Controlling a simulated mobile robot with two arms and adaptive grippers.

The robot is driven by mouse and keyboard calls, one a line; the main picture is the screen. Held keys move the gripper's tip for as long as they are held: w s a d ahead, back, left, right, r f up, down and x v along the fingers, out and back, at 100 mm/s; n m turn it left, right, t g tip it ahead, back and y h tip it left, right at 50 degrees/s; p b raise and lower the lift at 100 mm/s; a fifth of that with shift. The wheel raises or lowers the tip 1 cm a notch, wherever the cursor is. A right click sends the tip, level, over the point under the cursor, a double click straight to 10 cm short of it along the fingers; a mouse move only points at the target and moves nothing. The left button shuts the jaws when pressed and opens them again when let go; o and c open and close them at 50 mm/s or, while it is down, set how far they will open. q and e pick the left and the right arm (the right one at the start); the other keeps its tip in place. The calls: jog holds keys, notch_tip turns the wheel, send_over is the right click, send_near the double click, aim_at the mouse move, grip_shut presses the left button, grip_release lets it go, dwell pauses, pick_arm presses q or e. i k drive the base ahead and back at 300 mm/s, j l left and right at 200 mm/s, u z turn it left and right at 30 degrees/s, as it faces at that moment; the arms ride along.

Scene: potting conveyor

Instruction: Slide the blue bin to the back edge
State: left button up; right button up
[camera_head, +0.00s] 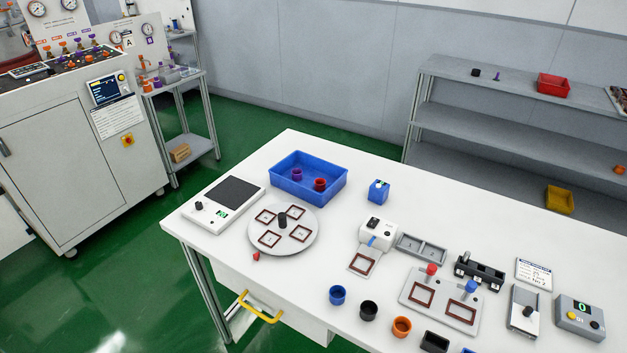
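The blue bin (308,189) is an open rectangular tray on the white table (345,318), close to the table's far left edge. A purple cup (297,174) and a red cup (320,184) are inside it. A strip of bare table shows behind the bin, up to the back edge (340,151). Neither of my grippers is in the camera_head view.
A scale with a dark plate (234,190) and a round disc with square frames (283,231) stand in front of the bin. A small blue box (378,190) is to its right. Several cups and devices fill the right side. Grey shelves (500,122) stand behind.

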aim_at(312, 167)
jog(key=i+j+z, duration=0.25)
jog(key=j+z, duration=0.25)
jog(key=j, duration=0.2)
jog(key=i+j+z, duration=0.1)
jog(key=j+z, duration=0.15)
jog(key=j, duration=0.15)
jog(key=j+z, duration=0.25)
jog(key=j, duration=0.15)
jog(key=i+j, duration=0.05)
